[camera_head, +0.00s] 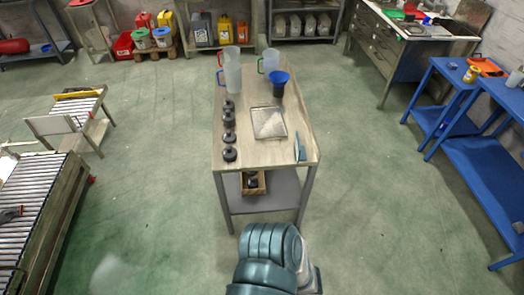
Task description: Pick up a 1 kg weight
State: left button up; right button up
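Several dark weights stand in a row along the left side of the wooden table (262,153) in the head view. The nearest weight (229,154) is close to the front left, and another weight (228,121) stands farther back. Their markings are too small to read, so I cannot tell which is 1 kg. A wooden box (262,182) on the table's lower shelf holds dark pieces that may also be weights. Neither of my grippers shows in the view. A teal, ribbed part at the bottom edge seems to be mine.
The table also bears a metal tray (268,123), a dark container with a blue funnel (278,80), clear jugs (231,72) and a teal tool (300,148). A roller conveyor (35,215) stands left, blue tables (480,150) right. The floor around the table is clear.

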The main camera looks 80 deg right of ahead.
aim_at(229, 153)
jog(key=z, duration=2.3)
